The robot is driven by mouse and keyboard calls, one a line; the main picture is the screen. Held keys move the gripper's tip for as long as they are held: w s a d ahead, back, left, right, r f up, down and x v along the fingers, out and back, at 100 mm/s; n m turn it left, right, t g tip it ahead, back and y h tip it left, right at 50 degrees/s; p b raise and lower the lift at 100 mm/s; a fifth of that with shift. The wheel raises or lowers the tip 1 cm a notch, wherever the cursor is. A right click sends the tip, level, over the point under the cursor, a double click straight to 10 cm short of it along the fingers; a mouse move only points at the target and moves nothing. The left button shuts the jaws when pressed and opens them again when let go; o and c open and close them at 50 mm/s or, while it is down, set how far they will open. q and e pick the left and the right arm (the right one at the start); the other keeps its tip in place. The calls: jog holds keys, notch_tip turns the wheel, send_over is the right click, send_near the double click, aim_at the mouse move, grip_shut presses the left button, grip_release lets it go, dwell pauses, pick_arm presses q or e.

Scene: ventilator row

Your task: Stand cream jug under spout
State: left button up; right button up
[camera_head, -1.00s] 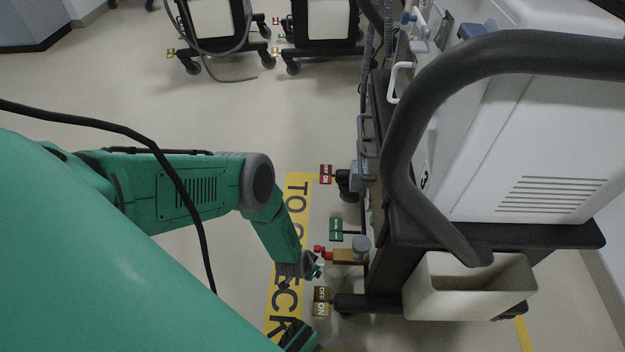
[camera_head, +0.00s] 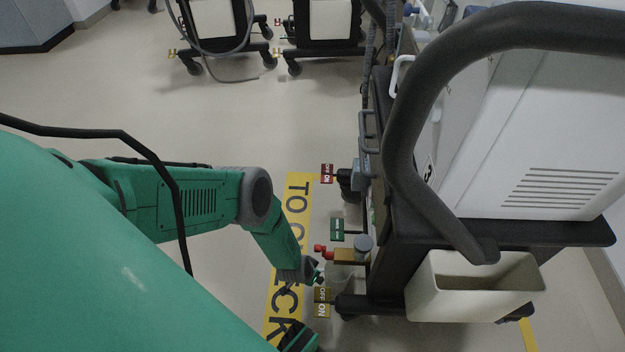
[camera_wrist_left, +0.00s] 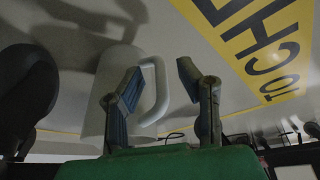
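In the left wrist view a pale cream jug (camera_wrist_left: 97,105) with a looped white handle (camera_wrist_left: 158,72) is just beyond my left gripper (camera_wrist_left: 157,82). The fingers are apart. The handle's loop shows between them, close to the left finger, with a clear gap to the right finger. In the head view the left gripper (camera_head: 312,271) is low beside the cart, near a brass spout (camera_head: 350,256) with a red handle. A faint pale shape, perhaps the jug (camera_head: 340,277), shows below the spout. I cannot tell if it stands directly under it. My right gripper is not in view.
The ventilator cart (camera_head: 560,235) fills the right, with a cream bin (camera_head: 440,303) on its side. Yellow lettered floor tape (camera_head: 298,200) runs alongside. Open floor lies towards the back left.

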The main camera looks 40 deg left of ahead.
pick_arm(q)
jog(key=s+d+r+g+p, duration=0.1)
jog(key=s+r+p, duration=0.15)
jog(key=r, duration=0.55)
jog(key=s+d+r+h+p, duration=0.15)
jog(key=s+r, duration=0.25)
jog(key=r, duration=0.4)
jog(key=s+d+r+g+p, duration=0.1)
jog(key=s+d+r+p, duration=0.2)
jog(key=r, duration=0.6)
jog(key=s+a+r+g+y, duration=0.1)
jog(key=s+a+r, duration=0.2)
jog(key=s+r, duration=0.2)
jog(key=s+a+r+y, duration=0.1)
jog(key=s+a+r, duration=0.3)
jog(key=r, duration=0.6)
jog(key=shift+s+a+r+g, duration=0.3)
jog(key=shift+s+g, duration=0.1)
jog(key=shift+s, duration=0.3)
